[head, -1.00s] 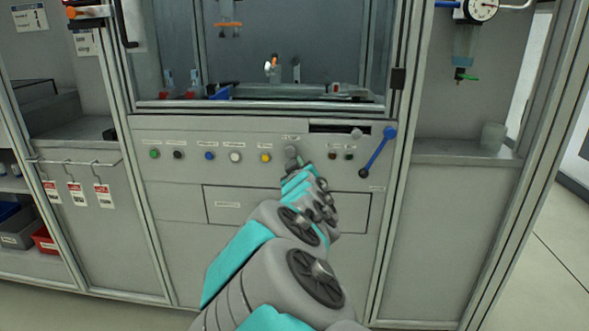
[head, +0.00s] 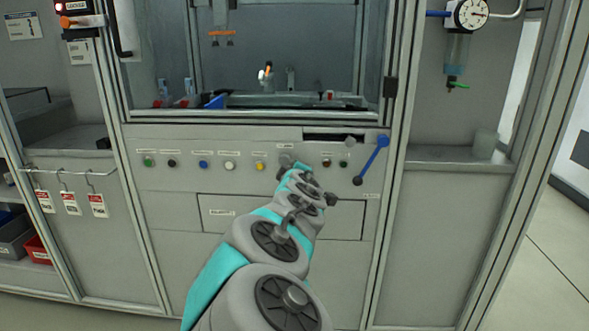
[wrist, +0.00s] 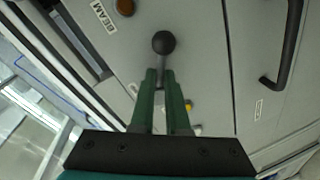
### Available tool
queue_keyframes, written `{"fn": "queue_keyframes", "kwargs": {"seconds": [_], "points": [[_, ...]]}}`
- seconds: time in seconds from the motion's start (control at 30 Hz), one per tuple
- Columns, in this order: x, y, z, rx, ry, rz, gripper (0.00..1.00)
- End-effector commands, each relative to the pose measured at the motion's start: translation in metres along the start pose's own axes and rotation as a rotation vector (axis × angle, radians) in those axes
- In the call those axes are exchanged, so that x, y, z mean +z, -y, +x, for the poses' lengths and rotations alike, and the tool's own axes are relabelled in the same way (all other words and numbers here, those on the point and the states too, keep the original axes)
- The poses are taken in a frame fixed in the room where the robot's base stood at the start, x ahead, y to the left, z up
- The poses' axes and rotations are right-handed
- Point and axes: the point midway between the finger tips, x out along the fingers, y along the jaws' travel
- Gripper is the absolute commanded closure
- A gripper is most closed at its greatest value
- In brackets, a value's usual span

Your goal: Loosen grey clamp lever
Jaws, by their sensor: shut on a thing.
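A dark ball-ended lever (wrist: 163,42), which I take to be the grey clamp lever, shows just past my fingertips in the wrist view. My gripper (wrist: 161,73) has dark green fingers, drawn together on the stem just below the ball. In the head view the grey knob (head: 285,160) sits on the front panel, right of the yellow button (head: 260,166). My arm reaches up to it from below and hides most of the lever and my fingers.
A blue lever (head: 371,160) stands on the panel to the right, beside a dark slot (head: 335,136). Several buttons line the panel to the left. A black bar handle (wrist: 285,50) is to the right in the wrist view. A glazed enclosure is above.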

Motion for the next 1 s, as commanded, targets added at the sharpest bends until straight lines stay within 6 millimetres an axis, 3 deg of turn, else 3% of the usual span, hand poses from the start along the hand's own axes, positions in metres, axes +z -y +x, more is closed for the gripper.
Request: {"fn": "queue_keyframes", "kwargs": {"seconds": [0.3, 0.33, 0.6, 0.87, 1.0], "points": [[-0.002, -0.001, 0.000, 0.001, -0.004, -0.001, 1.00], [-0.002, -0.001, 0.000, 0.001, -0.004, -0.001, 0.85], [-0.001, -0.001, 0.000, 0.001, -0.002, -0.001, 0.56], [-0.001, 0.000, -0.001, 0.001, -0.001, -0.001, 0.56], [0.000, 0.000, -0.011, 0.001, 0.001, 0.000, 0.56]]}}
